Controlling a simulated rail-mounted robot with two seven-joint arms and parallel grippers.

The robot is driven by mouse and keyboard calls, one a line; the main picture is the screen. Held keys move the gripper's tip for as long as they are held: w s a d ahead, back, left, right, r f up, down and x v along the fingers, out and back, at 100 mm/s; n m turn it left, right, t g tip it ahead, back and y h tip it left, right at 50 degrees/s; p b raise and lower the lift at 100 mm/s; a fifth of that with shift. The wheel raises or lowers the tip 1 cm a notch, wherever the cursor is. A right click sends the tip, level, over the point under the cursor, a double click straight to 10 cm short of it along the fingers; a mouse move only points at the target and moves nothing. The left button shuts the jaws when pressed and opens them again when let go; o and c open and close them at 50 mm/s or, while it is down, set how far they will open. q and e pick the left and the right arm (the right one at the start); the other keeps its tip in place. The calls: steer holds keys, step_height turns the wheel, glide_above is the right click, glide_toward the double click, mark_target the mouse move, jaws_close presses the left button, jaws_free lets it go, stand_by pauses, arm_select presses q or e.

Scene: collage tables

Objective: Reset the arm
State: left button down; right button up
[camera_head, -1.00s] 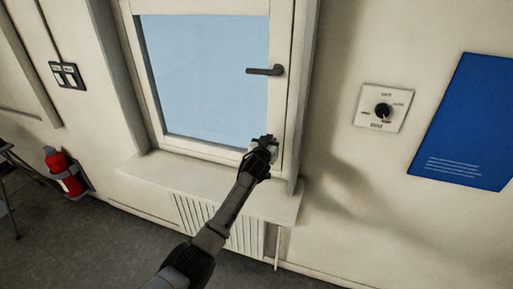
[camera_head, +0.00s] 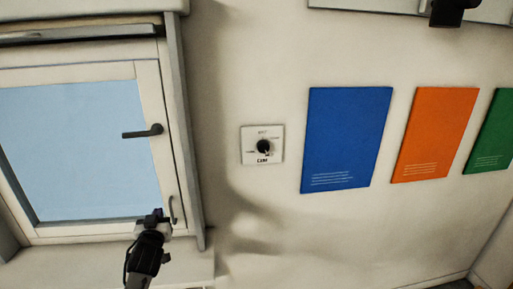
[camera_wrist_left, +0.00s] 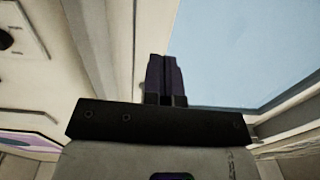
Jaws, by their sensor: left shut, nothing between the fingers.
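My left gripper (camera_head: 153,219) is in front of the lower right corner of the window, near a small curved handle (camera_head: 172,209) on the frame. In the left wrist view my left gripper (camera_wrist_left: 164,60) shows its two dark fingers pressed together, with nothing between them. I cannot tell whether it touches the window frame. My right gripper does not show in either view.
The window (camera_head: 80,150) has a dark lever handle (camera_head: 143,131) and looks closed. A dial switch (camera_head: 263,147) is on the wall to its right. Blue (camera_head: 345,138), orange (camera_head: 435,134) and green (camera_head: 493,135) posters hang further right. A sill (camera_head: 195,266) lies below the window.

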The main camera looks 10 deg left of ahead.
arm_select(q)
steer(key=s+d+m+g+h, duration=0.3)
steer(key=s+d+m+g, duration=0.15)
steer(key=s+d, duration=0.65)
steer(key=s+d+f+m+g+h, duration=0.1)
steer(key=s+d+f+g, duration=0.2)
steer(key=s+f, duration=0.7)
steer(key=s+d+f+g+h, duration=0.1)
steer(key=s+d+f+g, duration=0.35)
steer(key=s, duration=1.05)
steer(key=s+d+f+m+g+h, duration=0.1)
steer(key=s+f, duration=0.9)
steer(key=s, duration=0.2)
step_height(320, 180, up, 26)
steer(key=p, duration=2.6)
steer(key=shift+s+f+g, duration=0.15)
steer(key=shift+s+g, duration=0.1)
steer(key=shift+g, duration=0.05)
steer(key=shift+n, duration=0.25)
